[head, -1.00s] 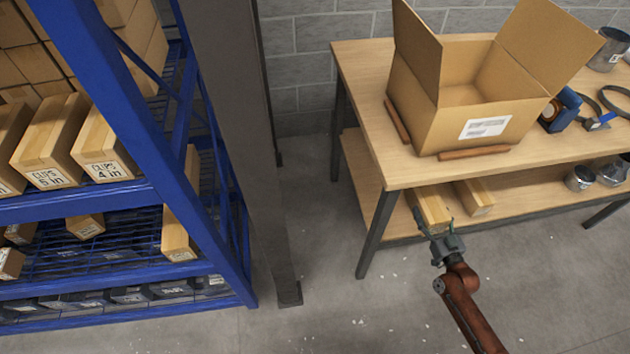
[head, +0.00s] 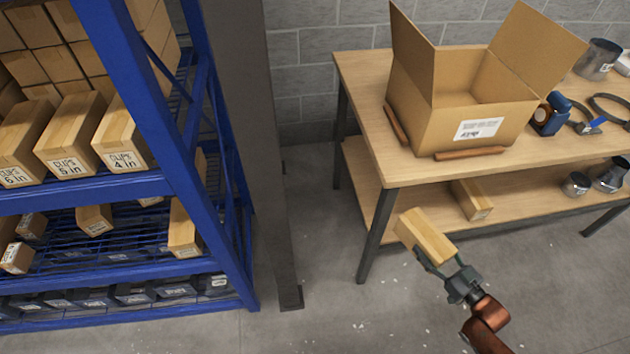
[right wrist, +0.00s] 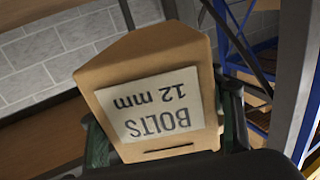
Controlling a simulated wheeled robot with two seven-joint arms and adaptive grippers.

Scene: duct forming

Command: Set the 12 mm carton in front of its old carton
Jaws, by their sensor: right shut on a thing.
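The 12 mm carton (head: 425,235) is a small tan box; its label, upside down in the right wrist view (right wrist: 155,105), reads "BOLTS 12 mm". My right gripper (head: 440,262) is shut on it and holds it in the air in front of the workbench's lower shelf. In the right wrist view, dark fingers (right wrist: 165,130) sit on both sides of the carton. Several tan cartons stand on the blue rack at left, such as a carton on the middle shelf (head: 95,220); their small labels are unreadable, so I cannot tell which is the old 12 mm one. My left gripper is not in view.
The blue rack's upper shelf holds clips cartons (head: 122,148). A grey column (head: 245,150) stands between rack and workbench (head: 375,130). A large open box (head: 470,125) sits on the bench. Another carton (head: 472,198) lies on its lower shelf. The floor between is clear.

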